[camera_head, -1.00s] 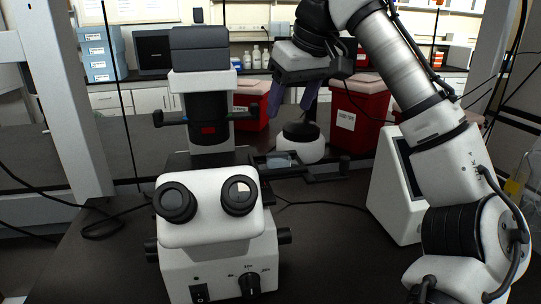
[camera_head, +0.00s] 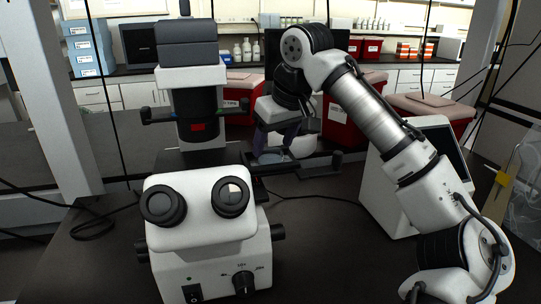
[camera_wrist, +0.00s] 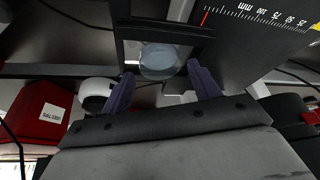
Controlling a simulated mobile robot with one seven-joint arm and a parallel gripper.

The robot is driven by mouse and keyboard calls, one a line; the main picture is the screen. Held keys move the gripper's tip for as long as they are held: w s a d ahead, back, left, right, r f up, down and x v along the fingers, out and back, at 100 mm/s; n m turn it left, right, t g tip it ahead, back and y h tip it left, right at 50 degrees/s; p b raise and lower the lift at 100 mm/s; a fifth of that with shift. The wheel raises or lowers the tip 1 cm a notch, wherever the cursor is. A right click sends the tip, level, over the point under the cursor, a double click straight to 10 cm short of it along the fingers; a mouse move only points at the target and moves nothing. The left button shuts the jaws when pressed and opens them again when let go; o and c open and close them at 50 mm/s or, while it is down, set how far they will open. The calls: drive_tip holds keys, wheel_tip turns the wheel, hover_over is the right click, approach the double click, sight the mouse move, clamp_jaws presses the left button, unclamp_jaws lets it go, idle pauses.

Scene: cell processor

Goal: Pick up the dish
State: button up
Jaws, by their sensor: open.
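The dish (camera_wrist: 160,61) is a small round clear dish. It sits in the square opening of the dark microscope stage holder (camera_wrist: 205,32). In the head view the dish (camera_head: 271,158) shows only partly, under my gripper. My gripper (camera_wrist: 163,80) is open and empty. Its two purple fingers point toward the dish, one on each side of it in the wrist view, just short of its middle. In the head view my gripper (camera_head: 277,146) hangs low over the right part of the stage. I cannot tell whether the fingers touch the dish.
The white microscope (camera_head: 207,232) with its eyepieces stands in front and left of the stage. Its dark upright column (camera_head: 197,112) rises left of my gripper. A white device with a screen (camera_head: 410,180) stands right. Red bins (camera_head: 343,120) stand behind.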

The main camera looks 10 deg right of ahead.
drive_tip(key=shift+x, duration=1.15)
drive_tip(key=c, duration=0.7)
drive_tip(key=shift+r, duration=0.15)
